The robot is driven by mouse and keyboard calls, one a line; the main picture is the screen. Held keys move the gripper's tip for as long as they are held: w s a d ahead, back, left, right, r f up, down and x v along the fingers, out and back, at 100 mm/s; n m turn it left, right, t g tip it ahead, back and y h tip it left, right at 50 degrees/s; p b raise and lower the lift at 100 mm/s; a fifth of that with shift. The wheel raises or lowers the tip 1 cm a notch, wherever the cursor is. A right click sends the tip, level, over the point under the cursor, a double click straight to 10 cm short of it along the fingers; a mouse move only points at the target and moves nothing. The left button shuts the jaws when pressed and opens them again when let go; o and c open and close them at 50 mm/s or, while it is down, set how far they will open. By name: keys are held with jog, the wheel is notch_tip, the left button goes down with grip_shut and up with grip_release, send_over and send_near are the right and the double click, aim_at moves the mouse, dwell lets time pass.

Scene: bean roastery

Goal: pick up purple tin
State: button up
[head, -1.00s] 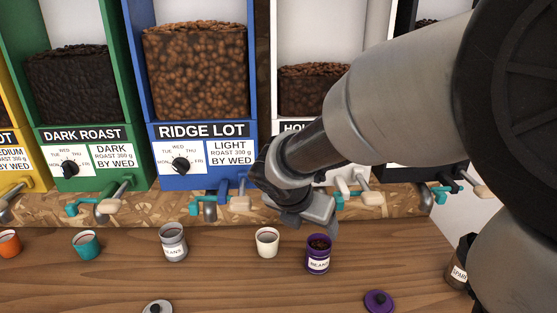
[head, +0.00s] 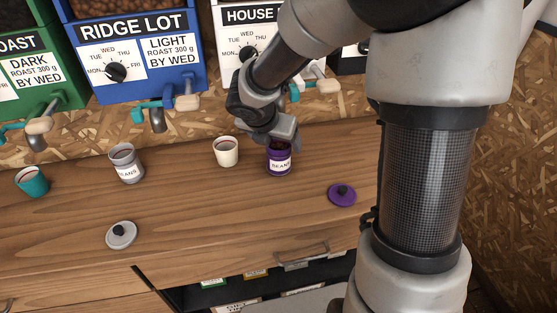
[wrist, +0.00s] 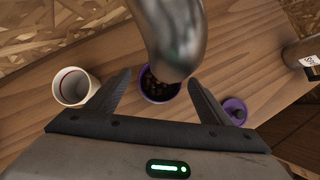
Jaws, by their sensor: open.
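The purple tin (head: 279,159) stands upright and open on the wooden counter, with a white label reading BEANS and dark beans inside. My gripper (head: 281,137) is above it and hides part of its rim in the head view. In the wrist view the tin (wrist: 152,92) lies between the two spread fingers of my gripper (wrist: 158,92). The fingers are apart and hold nothing. A metal spout (wrist: 172,35) covers part of the tin's far side in that view. The tin's purple lid (head: 342,195) lies on the counter to the right.
A white cup (head: 227,152) stands close left of the tin, near the left finger in the wrist view. A grey tin (head: 126,164), its lid (head: 121,235) and a teal cup (head: 32,181) are farther left. Dispenser handles (head: 187,102) jut out behind.

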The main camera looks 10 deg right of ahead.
jog(key=c, duration=1.6)
jog(key=shift+c, duration=0.7)
jog(key=shift+r, duration=0.15)
